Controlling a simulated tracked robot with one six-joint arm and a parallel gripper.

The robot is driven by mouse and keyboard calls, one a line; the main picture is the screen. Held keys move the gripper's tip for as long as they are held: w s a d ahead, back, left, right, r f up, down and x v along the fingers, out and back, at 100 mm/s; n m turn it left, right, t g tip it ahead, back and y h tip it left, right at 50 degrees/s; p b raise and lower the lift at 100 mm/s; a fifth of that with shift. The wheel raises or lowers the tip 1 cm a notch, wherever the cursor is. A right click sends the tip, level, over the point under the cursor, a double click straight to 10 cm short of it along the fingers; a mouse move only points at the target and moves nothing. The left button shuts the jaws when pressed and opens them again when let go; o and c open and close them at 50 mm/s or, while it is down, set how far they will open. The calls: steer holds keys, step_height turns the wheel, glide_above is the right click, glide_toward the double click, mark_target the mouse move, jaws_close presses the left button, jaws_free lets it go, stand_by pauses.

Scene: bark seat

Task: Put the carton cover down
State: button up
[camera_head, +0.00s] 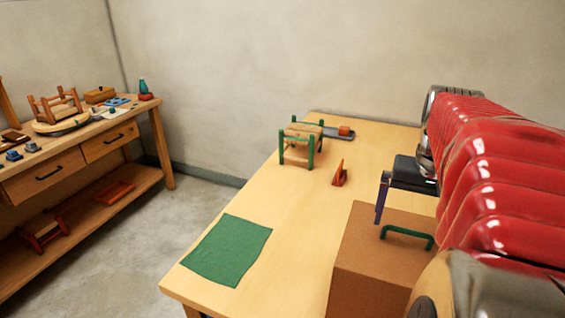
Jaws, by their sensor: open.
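The carton cover (365,252) is a brown box shape with a green handle (407,236) on its top. It appears to stand upright on the light wooden table (255,205) at the near right; its lower right side is hidden by my red arm and cut off by the frame. My gripper (405,205) is dark with a purple finger and is open. It is just above and behind the green handle, apart from it as far as I can see. Its other finger is hidden.
A green cloth (228,250) lies flat at the table's near left. A workbench (85,150) with stool parts is at the left. The table's middle is clear.

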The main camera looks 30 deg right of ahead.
step_height(320, 180, up, 12)
steer(key=s+a, duration=0.1)
steer(key=shift+a+r, duration=0.15)
steer(key=shift+a, duration=0.05)
stand_by(0.8)
